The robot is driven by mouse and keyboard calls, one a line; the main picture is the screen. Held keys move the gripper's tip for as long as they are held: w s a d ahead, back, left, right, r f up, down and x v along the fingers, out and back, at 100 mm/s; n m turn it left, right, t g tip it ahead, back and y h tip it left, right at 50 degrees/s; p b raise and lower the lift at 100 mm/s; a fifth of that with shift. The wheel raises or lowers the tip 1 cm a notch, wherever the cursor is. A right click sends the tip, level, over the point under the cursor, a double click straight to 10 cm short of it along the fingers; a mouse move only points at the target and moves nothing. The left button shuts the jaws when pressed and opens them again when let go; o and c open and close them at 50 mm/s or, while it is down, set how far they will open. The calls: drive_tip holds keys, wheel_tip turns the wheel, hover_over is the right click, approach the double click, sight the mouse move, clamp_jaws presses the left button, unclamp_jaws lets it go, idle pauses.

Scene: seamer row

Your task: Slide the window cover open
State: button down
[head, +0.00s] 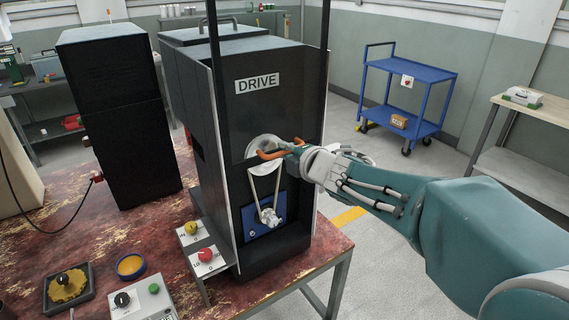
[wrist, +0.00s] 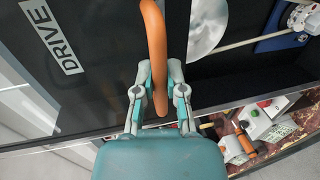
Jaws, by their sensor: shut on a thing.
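The window cover (head: 290,105) is a dark panel marked DRIVE on the front of the black machine housing, between two tall black uprights. It stands partly raised, and below its lower edge the opening shows a pale belt (head: 253,190), a small lower pulley (head: 268,217) and a blue plate. The large upper wheel (head: 262,143) is partly hidden. An orange handle (head: 268,155) runs along the cover's lower part. My gripper (head: 297,151) is shut on this handle from the right. In the wrist view the handle (wrist: 155,45) passes between my fingers (wrist: 159,88), beside the cover (wrist: 105,85).
A control box with a red button (head: 206,254) stands at the housing's lower left. A blue cart (head: 415,72) stands behind. Floor is clear to the right.

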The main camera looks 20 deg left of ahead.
drive_tip(key=shift+w+r, duration=0.1)
drive_tip(key=shift+r, duration=0.1)
drive_tip(key=c, duration=0.7)
unclamp_jaws()
drive_tip(key=shift+d+f, duration=0.1)
drive_tip(key=v, duration=1.2)
